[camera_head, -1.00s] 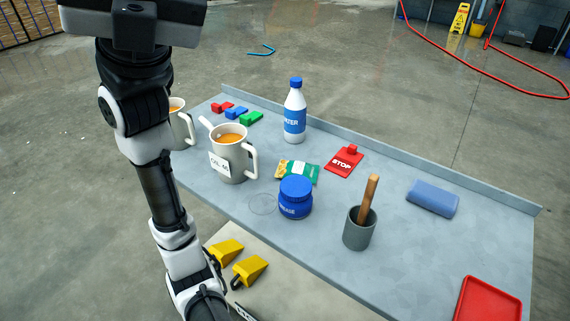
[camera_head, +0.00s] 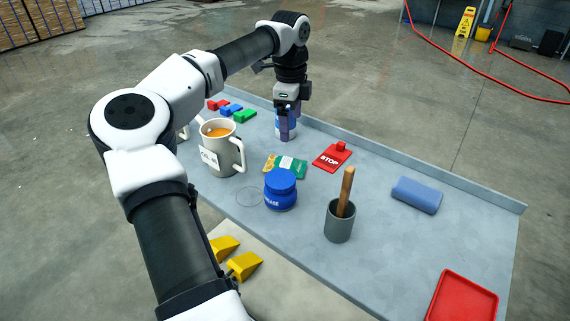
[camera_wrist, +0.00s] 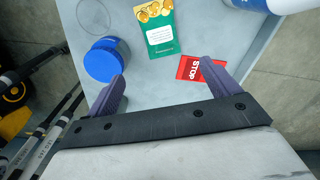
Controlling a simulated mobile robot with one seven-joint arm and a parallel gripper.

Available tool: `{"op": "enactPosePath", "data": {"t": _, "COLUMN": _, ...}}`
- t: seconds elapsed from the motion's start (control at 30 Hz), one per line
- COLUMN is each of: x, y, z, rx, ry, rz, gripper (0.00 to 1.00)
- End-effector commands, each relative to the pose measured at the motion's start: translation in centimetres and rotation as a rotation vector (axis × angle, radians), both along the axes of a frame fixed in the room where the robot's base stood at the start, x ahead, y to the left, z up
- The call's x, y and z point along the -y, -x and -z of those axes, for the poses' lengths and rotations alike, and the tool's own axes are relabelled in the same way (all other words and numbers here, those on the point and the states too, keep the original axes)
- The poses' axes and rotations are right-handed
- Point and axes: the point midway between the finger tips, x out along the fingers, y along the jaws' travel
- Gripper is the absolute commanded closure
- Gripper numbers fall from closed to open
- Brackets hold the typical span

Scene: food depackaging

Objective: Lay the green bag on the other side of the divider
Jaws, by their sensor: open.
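The green bag (camera_head: 286,166) is a small flat packet, green and white with a yellow food picture at one end. It lies on the grey table, behind the blue jar. In the wrist view, the bag (camera_wrist: 161,38) lies beyond my fingertips, roughly in line with the gap between them. My gripper (camera_head: 289,122) is open and empty, fingers down, above the table's back part, overlapping the water bottle in the head view. The wrist view shows its two fingers (camera_wrist: 161,72) spread apart. I cannot make out a divider on the table.
The blue jar (camera_head: 281,190), red STOP sign (camera_head: 331,157) and partly hidden bottle (camera_head: 280,128) are around the bag. A mug (camera_head: 218,158), grey cup with wooden handle (camera_head: 339,222), blue roll (camera_head: 416,195) and red tray (camera_head: 440,311) also stand there. A raised rim (camera_head: 400,160) edges the back.

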Motion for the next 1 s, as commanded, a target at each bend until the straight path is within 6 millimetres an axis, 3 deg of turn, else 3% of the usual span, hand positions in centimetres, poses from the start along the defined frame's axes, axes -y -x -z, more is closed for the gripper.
{"op": "enactPosePath", "data": {"t": 0.1, "x": -0.9, "y": 0.0, "z": 1.1, "rx": -0.008, "ry": -0.028, "rz": -0.028, "gripper": 0.12}}
{"op": "enactPosePath", "data": {"t": 0.4, "x": -0.7, "y": -0.1, "z": 6.7, "rx": -0.008, "ry": -0.024, "rz": -0.024, "gripper": 0.12}}
{"op": "enactPosePath", "data": {"t": 0.67, "x": -0.7, "y": -0.1, "z": 8.8, "rx": -0.006, "ry": -0.022, "rz": -0.022, "gripper": 0.12}}
{"op": "enactPosePath", "data": {"t": 1.0, "x": -0.5, "y": -0.6, "z": 13.3, "rx": -0.007, "ry": -0.02, "rz": -0.022, "gripper": 0.12}}
